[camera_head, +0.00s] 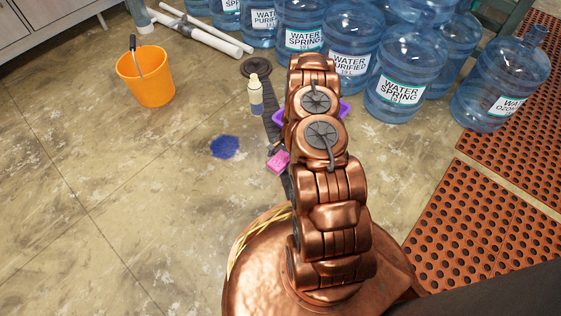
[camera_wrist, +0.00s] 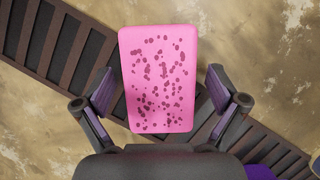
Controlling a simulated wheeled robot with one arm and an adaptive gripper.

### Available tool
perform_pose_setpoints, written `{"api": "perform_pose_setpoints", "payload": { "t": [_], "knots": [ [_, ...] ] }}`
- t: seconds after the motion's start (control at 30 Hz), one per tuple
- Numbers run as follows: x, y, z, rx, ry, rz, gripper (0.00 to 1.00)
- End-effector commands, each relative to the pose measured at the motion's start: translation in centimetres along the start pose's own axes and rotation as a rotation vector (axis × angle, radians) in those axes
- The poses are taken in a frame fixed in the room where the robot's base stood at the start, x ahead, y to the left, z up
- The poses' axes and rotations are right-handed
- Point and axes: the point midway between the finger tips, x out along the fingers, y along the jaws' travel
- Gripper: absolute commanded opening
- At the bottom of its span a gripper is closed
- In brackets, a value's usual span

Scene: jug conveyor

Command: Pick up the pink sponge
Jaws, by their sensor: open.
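The pink sponge (camera_head: 278,161) lies at the dark conveyor strip, just left of my arm in the head view. In the wrist view the sponge (camera_wrist: 158,75) is a pink block with dark red spots, lying over the dark slatted strip. My gripper (camera_wrist: 161,95) is open, with one finger on each side of the sponge's lower part. Gaps show between the fingers and the sponge. I cannot tell how far above it the fingertips are. In the head view my arm hides most of the gripper.
The dark conveyor strip (camera_head: 271,128) runs along the floor. A pale bottle (camera_head: 255,95) stands beside it, and a purple object (camera_head: 345,108) is partly behind my arm. A blue patch (camera_head: 225,147) and an orange bucket (camera_head: 145,77) are left. Several water jugs (camera_head: 401,75) stand behind.

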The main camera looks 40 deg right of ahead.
Motion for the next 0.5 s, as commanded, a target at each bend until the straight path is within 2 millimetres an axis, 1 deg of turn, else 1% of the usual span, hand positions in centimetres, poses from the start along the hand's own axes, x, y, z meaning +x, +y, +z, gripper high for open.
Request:
{"api": "perform_pose_setpoints", "payload": {
  "t": [0.43, 0.47, 0.5],
  "knots": [
    [0.2, -0.01, -0.09, 0.0, 0.0, 0.0, 0.96],
    [0.2, -0.01, -0.09, 0.0, 0.0, 0.0, 0.94],
    [0.2, -0.01, -0.09, 0.0, 0.0, 0.0, 0.9]
  ]
}}
